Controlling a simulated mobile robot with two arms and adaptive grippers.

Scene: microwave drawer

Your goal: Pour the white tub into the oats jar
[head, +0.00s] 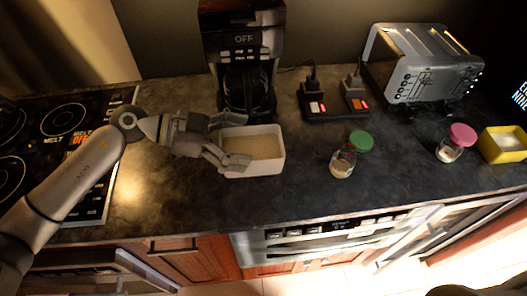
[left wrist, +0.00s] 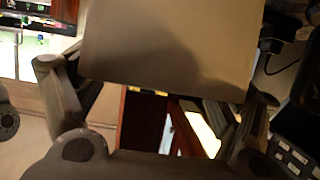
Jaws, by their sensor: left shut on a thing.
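The white tub (head: 255,172) holds a tan, grainy content and shows level in the head view. My left gripper (head: 236,141) is shut on its left end, with one finger on the far side and one on the near side. In the left wrist view the tub's pale wall (left wrist: 170,45) fills the top middle between the fingers (left wrist: 158,100). I cannot tell if the tub touches the counter. A small glass jar (head: 342,163) with tan content and a green lid (head: 361,141) stands right of the tub; it looks like the oats jar. My right gripper is not in view.
A coffee maker (head: 243,60) stands behind the tub. A pink-lidded jar (head: 450,152) and yellow tub (head: 507,143) stand right. The counter between tub and green-lidded jar is clear.

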